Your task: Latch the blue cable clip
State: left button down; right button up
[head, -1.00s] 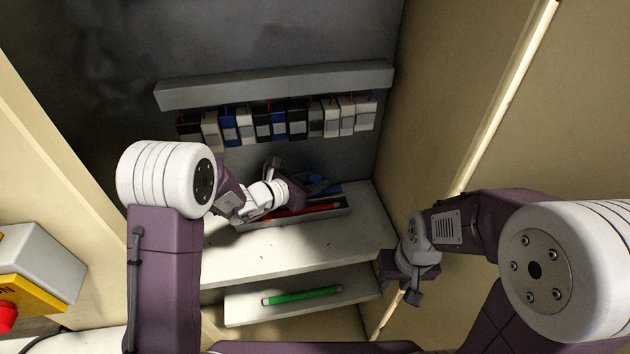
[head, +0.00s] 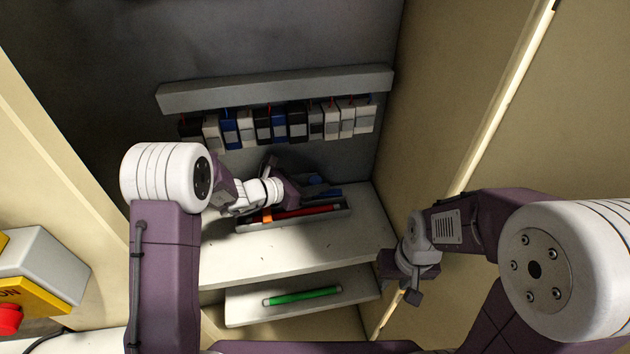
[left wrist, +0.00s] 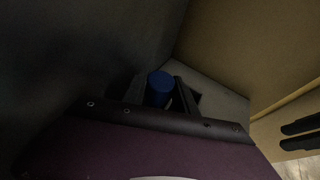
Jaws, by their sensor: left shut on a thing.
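My left gripper (head: 312,184) is over the back right of a grey tray on the upper shelf. In the left wrist view its fingers (left wrist: 160,92) are closed around a blue round piece (left wrist: 159,84), which also shows in the head view (head: 316,179). I cannot tell whether this piece is the cable clip. Another flat blue piece (head: 328,193) lies just beside it, partly hidden by the gripper. My right gripper (head: 413,297) hangs low at the right, away from the shelves; its finger gap is not clear.
The grey tray (head: 345,212) holds a red rod (head: 305,211) and a small orange piece (head: 267,215). A green rod (head: 302,296) lies on the lower shelf (head: 350,303). Several modules (head: 263,124) line the back wall under a grey duct (head: 275,89). The upper shelf's front (head: 300,249) is clear.

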pick_arm(q)
jog(key=shift+r+m+g+h, duration=0.1)
jog(key=shift+m+g+h, duration=0.4)
jog(key=shift+m+g, duration=0.2)
jog(key=c, duration=1)
grip_release()
jog(key=shift+o, duration=0.2)
jog(key=shift+a, duration=0.15)
jog(key=v, duration=0.9)
